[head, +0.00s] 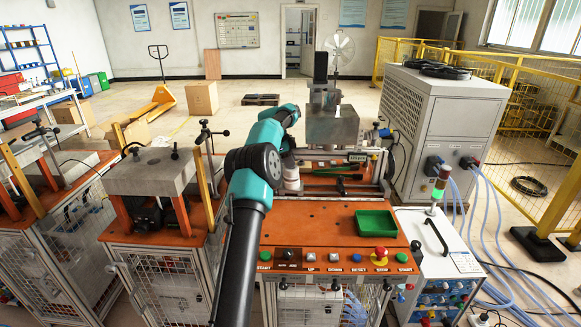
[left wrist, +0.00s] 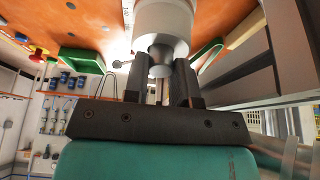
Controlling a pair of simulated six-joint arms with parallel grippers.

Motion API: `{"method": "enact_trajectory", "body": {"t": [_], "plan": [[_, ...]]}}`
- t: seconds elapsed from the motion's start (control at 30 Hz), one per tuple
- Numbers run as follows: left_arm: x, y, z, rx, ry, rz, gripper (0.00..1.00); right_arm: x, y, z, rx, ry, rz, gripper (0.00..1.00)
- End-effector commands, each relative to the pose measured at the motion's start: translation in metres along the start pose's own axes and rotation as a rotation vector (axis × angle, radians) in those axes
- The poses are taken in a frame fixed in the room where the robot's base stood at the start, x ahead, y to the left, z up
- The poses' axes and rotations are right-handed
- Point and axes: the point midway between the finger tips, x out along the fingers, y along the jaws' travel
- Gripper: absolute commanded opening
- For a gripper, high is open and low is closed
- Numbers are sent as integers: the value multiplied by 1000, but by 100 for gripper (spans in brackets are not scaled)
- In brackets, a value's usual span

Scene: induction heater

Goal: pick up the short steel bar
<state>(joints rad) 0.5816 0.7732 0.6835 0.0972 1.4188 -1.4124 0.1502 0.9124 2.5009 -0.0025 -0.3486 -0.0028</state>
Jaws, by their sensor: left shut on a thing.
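My left gripper (head: 289,165) is over the orange bench top, at a white cylindrical holder (head: 292,182); my teal forearm hides part of it. In the left wrist view, the two dark fingers of the gripper (left wrist: 163,80) are shut on a short grey steel piece (left wrist: 162,54), which I take to be the short steel bar. One end of it meets the white holder (left wrist: 164,22). The fingers cover most of the bar, so I cannot tell whether it is seated in the holder or clear of it. My right gripper is in neither view.
A green tray (head: 376,223) sits on the bench to the right, above a row of buttons with a red emergency stop (head: 380,252). A grey metal box on a stand (head: 332,126) rises behind the holder. The bench's front middle is clear.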

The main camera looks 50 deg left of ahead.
Motion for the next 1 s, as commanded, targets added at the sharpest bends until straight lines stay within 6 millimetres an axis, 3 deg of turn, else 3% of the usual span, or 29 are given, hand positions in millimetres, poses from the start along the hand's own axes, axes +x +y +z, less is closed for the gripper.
{"method": "enact_trajectory", "body": {"t": [0.17, 0.53, 1.0], "plan": [[0, 0, 0, 0, 0, 0, 0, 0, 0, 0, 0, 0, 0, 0], [-4, 0, -2, 0, 0, -1, 0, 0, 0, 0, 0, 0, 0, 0], [-34, 0, -14, 1, 1, -2, 0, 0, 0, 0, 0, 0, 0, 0]]}}
